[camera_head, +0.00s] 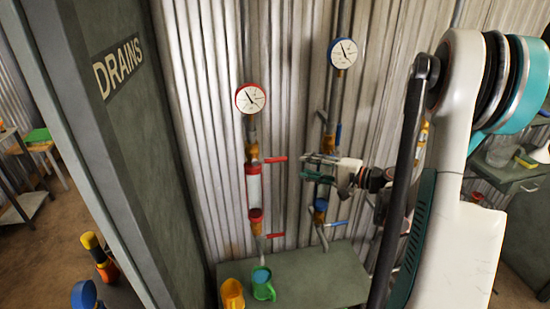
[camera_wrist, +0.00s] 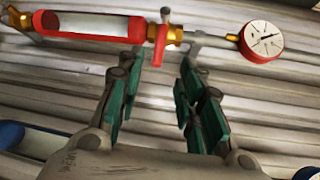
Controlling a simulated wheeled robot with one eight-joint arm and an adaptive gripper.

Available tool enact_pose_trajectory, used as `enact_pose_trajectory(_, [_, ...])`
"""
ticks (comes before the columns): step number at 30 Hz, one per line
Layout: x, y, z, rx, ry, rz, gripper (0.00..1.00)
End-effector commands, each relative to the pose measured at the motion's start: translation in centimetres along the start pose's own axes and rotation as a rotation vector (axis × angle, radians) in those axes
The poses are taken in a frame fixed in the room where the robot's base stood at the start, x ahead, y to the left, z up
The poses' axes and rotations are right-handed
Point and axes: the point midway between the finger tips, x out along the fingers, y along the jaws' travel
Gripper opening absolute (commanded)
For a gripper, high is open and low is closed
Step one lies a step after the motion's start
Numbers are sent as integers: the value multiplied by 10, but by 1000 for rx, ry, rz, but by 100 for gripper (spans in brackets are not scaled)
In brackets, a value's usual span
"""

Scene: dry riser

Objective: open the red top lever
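The red top lever (camera_head: 275,159) sticks out to the right from the brass valve on the left pipe, between the red gauge (camera_head: 250,98) and the red-capped sight glass (camera_head: 254,185). In the wrist view the red lever (camera_wrist: 174,35) sits between the glass tube and the gauge, seen foreshortened. My gripper (camera_head: 314,168) is to the right of the lever, pointing at it. In the wrist view my gripper (camera_wrist: 161,60) has its green-padded fingers spread apart, with the lever beyond the gap between them. Nothing is between the fingers, and they appear not to touch the lever.
A lower red lever (camera_head: 275,235) is below. The right pipe has a blue gauge (camera_head: 343,53), an upper blue lever (camera_head: 338,135) and a lower one (camera_head: 335,224). An orange cup (camera_head: 232,294) and green cup (camera_head: 264,288) stand on the bench (camera_head: 325,275). A DRAINS cabinet (camera_head: 150,130) is left.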

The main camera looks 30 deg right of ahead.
Motion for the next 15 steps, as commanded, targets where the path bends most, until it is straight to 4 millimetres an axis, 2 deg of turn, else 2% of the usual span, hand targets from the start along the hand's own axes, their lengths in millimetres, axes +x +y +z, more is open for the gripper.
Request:
enact_pose_trajectory(9, [63,1,1,0,-4,2,34])
enact_pose_trajectory(15, [98,1,1,0,-3,3,34])
